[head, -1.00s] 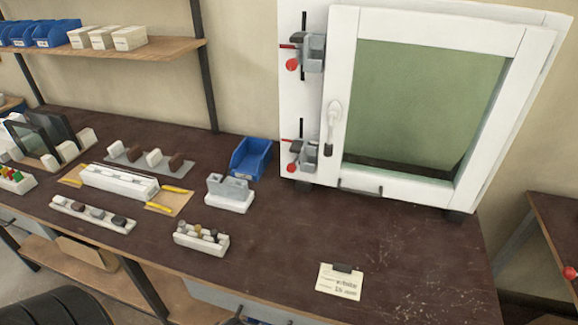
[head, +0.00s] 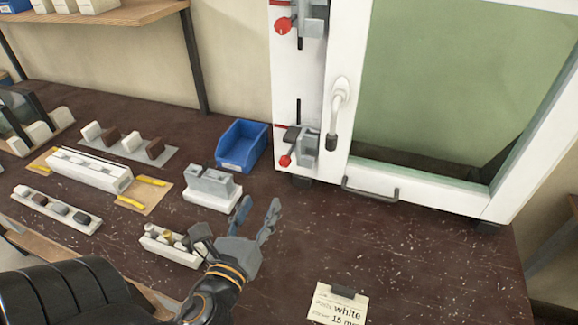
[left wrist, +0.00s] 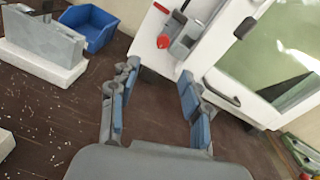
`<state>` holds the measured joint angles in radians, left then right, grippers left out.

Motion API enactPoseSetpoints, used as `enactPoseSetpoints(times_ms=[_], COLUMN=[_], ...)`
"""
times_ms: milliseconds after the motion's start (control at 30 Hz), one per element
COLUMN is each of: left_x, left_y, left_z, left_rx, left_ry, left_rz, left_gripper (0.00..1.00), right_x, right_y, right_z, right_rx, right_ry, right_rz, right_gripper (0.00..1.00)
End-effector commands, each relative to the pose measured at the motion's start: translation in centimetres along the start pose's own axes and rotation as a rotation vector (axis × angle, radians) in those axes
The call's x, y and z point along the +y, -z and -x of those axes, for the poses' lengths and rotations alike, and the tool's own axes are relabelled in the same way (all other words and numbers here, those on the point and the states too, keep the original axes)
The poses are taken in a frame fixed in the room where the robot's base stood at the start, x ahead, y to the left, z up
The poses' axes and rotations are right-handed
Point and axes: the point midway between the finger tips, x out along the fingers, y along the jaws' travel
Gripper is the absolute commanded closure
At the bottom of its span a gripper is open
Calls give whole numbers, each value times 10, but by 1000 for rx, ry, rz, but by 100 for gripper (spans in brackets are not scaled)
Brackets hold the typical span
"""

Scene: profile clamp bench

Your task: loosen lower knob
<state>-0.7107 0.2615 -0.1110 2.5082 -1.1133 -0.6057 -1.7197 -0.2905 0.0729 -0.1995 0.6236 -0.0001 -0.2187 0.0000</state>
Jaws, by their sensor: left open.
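The lower red knob (head: 285,161) is on the lower grey clamp (head: 303,146) at the left side of the white window frame (head: 311,75). The knob also shows in the left wrist view (left wrist: 163,41), beyond my fingers and near the top middle. An upper red knob (head: 282,26) is on the upper clamp (head: 311,18). My left gripper (head: 258,212) is open and empty over the bench, below and to the left of the lower knob and apart from it. In the left wrist view its two blue-padded fingers (left wrist: 152,104) stand wide apart. My right gripper is not in view.
A blue bin (head: 242,147) and a grey block on a white base (head: 211,192) stand left of the lower clamp. A white holder with small pegs (head: 160,246) lies near my left gripper. A handwritten card (head: 335,304) lies at the front. The bench right of the gripper is clear.

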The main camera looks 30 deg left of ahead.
Motion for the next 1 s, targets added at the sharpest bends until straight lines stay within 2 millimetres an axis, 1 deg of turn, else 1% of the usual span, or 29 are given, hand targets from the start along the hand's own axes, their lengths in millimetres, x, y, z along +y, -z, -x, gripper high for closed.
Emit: enactPoseSetpoints(times_ms=[33, 167, 267, 400, 500, 567, 700, 800, 900, 1000], left_x=[1, -2, -2, -3, -4, -4, -4, -5, -5, -5], left_y=[10, 9, 8, 9, 2, 1, 2, 2, 4, 4], left_z=[0, -2, -10, -27, -47, -60, -90, -108, -122, -131], left_rx=[-9, -23, -28, -28, -24, -25, -24, -22, -21, -19], left_ry=[11, 26, 27, 28, 24, 23, 22, 23, 23, 23], left_rz=[-37, -79, -82, -81, -82, -81, -81, -80, -79, -79], left_gripper=[52, 52, 52, 52, 52, 52, 52, 52, 52, 52], right_x=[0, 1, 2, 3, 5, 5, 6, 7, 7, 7], right_y=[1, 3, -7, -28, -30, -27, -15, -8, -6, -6], right_z=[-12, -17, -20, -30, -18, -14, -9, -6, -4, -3], right_rx=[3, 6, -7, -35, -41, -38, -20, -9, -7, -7], right_ry=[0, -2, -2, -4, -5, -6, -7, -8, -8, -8], right_rz=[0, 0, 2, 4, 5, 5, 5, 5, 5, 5], right_gripper=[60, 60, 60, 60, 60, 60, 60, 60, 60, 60])
